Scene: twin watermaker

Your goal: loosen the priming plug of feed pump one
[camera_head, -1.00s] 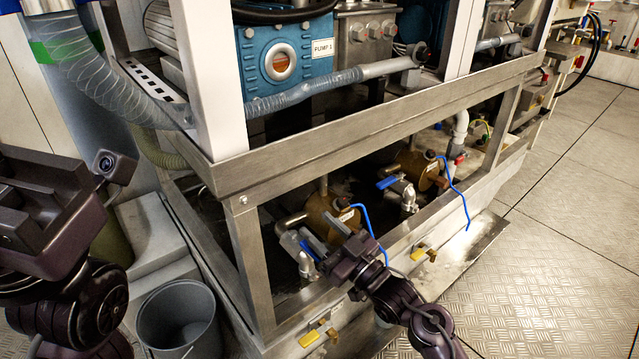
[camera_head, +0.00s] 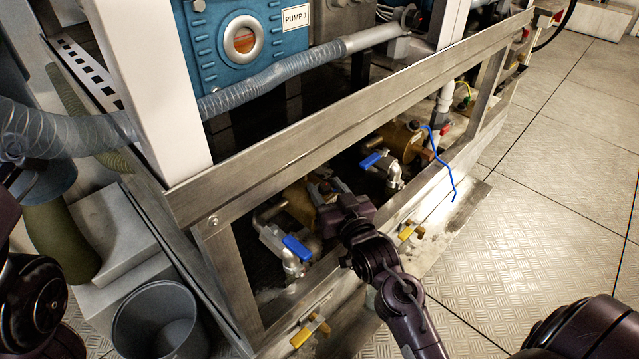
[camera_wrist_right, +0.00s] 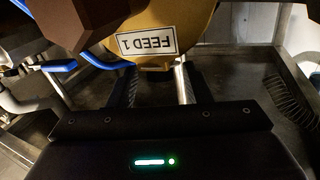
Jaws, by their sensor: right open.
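Feed pump one is a brass body (camera_head: 299,205) low inside the frame in the head view, partly hidden by my right gripper. In the right wrist view its brass body (camera_wrist_right: 185,20) carries a "FEED 1" label (camera_wrist_right: 146,42). My right gripper (camera_head: 328,190) is at the pump's right side. My left gripper is out of view.
A blue-handled valve (camera_head: 297,248) stands just left of the gripper. A second brass pump (camera_head: 398,135) with another blue handle (camera_head: 371,160) sits farther right. The steel frame rail (camera_head: 350,110) runs above. Yellow valves (camera_head: 310,331) line the front edge. Floor at right is clear.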

